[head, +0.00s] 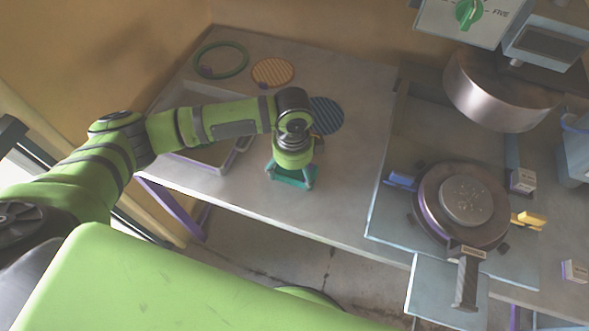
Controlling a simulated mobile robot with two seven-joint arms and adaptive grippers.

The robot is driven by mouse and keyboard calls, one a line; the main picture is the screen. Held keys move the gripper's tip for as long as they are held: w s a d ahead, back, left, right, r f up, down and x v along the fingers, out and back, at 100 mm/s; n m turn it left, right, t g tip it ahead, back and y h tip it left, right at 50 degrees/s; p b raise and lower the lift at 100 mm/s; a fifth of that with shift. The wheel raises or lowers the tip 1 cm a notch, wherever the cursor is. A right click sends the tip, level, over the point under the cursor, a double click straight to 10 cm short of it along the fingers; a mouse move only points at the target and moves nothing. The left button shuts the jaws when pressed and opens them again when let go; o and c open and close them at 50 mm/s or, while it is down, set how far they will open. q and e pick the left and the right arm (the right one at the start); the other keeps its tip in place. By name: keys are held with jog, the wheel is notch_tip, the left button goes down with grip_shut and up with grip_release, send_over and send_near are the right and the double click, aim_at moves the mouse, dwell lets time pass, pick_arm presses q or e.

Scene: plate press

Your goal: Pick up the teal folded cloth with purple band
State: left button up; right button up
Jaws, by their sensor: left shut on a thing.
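The teal folded cloth (291,181) lies at the front of the grey table, left of the press. Only a teal edge shows under my gripper, and I cannot see its purple band. My left gripper (293,172) points down over the cloth and is shut on it. The wrist hides most of the fingers and the cloth. I cannot tell whether the cloth is clear of the tabletop. My right gripper is not in view.
A plate press (463,203) with a front handle stands at right, below a metal cylinder (503,90). A green ring (220,60), an orange striped disc (273,72) and a dark blue striped disc (326,115) lie at the back. A tray (235,155) sits under my left arm.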

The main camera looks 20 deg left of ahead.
aim_at(294, 173)
pick_arm(q)
jog(key=shift+r, duration=0.6)
notch_tip(294, 173, up, 3)
jog(key=shift+f+b, duration=0.2)
jog(key=shift+b, duration=0.15)
jog(key=w+d+r+b, duration=0.2)
jog(key=w+d+r, duration=0.2)
jog(key=d+r, duration=0.3)
jog(key=d, duration=0.4)
jog(key=shift+b, duration=0.35)
jog(key=shift+w+r, duration=0.1)
jog(key=shift+o, duration=0.6)
jog(key=shift+a, duration=0.15)
